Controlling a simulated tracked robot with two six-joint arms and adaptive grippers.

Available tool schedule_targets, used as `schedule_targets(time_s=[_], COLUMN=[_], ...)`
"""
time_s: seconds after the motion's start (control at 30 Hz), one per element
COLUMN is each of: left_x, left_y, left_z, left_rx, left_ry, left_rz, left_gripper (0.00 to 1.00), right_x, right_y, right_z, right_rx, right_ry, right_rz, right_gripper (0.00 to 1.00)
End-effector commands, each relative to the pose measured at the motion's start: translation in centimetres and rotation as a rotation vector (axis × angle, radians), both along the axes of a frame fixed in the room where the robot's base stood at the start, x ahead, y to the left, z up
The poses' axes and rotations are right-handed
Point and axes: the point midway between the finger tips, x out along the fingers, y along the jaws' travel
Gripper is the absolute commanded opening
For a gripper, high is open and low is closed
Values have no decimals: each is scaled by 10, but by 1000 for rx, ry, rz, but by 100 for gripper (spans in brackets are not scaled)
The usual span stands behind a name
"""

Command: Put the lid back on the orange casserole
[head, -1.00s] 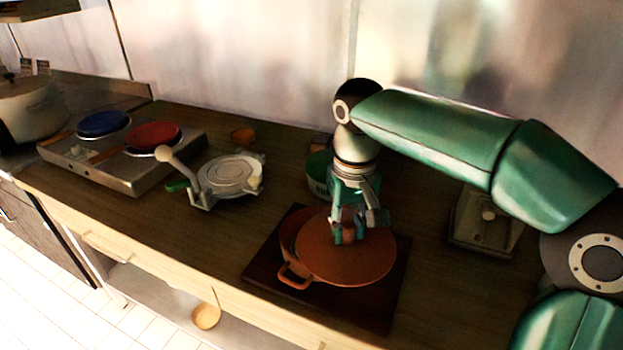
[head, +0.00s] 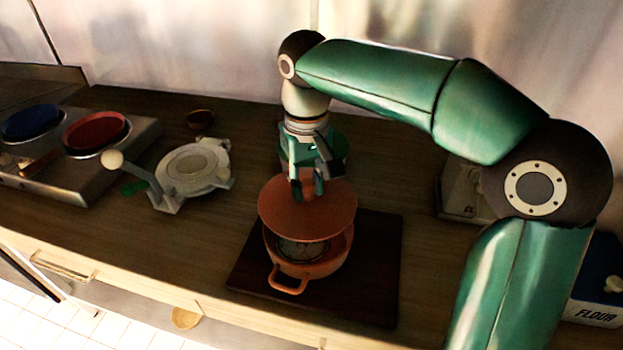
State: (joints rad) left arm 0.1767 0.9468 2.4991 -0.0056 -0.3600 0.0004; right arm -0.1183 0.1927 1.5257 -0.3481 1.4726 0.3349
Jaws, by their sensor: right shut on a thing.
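The orange casserole (head: 325,264) stands on a dark board (head: 376,270), with one loop handle toward the front. Its lid (head: 308,216), a round orange disc, is held over the back part of the pot. The front of the opening is uncovered and the inside shows there. My right gripper (head: 307,194) is shut on the lid's knob, which its fingers mostly hide. Whether the lid touches the casserole's rim at the back I cannot tell. My left gripper is not in view.
A pale press with a round plate (head: 193,167) and a raised lever stands left of the board. A two-plate cooker (head: 85,170) is farther left. A small bowl (head: 200,119) sits behind. A flour box (head: 597,300) is at the right edge.

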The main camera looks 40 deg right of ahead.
Motion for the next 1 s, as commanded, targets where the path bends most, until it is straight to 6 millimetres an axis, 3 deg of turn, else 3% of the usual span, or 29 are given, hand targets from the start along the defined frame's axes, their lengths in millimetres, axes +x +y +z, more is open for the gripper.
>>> schedule_targets(time_s=[0.27,0.67,1.0], left_x=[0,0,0], left_y=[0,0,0], left_z=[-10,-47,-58], left_rx=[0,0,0], left_ry=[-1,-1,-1], left_rz=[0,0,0], left_gripper=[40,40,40], right_x=[1,1,1], right_y=[2,2,2], right_z=[-10,-46,-63], right_rx=[0,1,0], right_ry=[-1,-1,0], right_rz=[5,5,5], right_gripper=[0,0,0])
